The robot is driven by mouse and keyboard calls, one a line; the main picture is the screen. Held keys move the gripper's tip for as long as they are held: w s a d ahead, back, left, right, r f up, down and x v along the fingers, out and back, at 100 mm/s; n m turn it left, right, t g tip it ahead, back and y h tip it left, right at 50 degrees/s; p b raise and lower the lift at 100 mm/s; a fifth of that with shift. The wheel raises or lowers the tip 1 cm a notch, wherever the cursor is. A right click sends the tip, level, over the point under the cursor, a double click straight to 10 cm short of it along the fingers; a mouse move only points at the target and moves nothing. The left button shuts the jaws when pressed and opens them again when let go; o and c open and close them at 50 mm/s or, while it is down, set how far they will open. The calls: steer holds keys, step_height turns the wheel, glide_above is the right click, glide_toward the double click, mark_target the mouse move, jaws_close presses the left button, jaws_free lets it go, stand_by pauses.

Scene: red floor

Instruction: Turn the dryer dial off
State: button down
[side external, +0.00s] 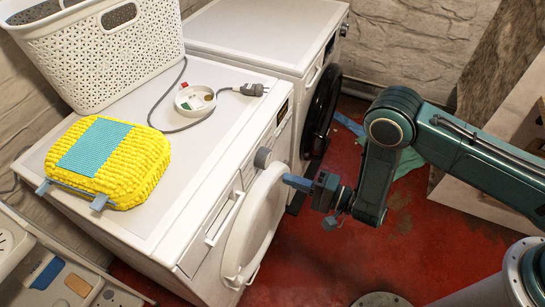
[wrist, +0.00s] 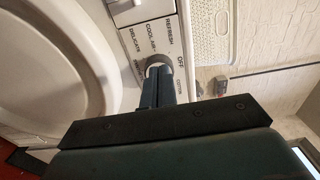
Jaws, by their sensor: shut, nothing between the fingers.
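The dryer (side external: 190,170) is the nearer white machine, with a round white door (side external: 252,235) on its front. Its grey round dial (side external: 263,157) sticks out at the upper right of the front panel. My gripper (side external: 288,181) is shut and empty, its blue fingers pointing at the panel just below and right of the dial. In the wrist view, the fingertips (wrist: 160,72) overlap the dial (wrist: 158,60) and hide most of it; I cannot tell whether they touch. Labels around it include OFF, COOL AIR, REFRESH and DELICATE. The dial's pointer is not readable.
A second white machine (side external: 265,35) with a dark door stands behind. On the dryer top are a white basket (side external: 100,50), a yellow item with a blue patch (side external: 115,160), a white round dish (side external: 195,100) and a grey plug cable (side external: 240,90). Red floor (side external: 330,260) is open in front.

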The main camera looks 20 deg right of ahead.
steer(key=shift+x, duration=3.35)
steer(key=shift+w, duration=0.1)
steer(key=shift+w+d+f, duration=0.15)
steer(key=shift+w, duration=0.05)
steer(key=shift+f, duration=0.6)
steer(key=shift+s, duration=0.15)
steer(key=shift+s+a, duration=0.2)
steer(key=shift+a, duration=0.1)
steer(key=shift+v, duration=3)
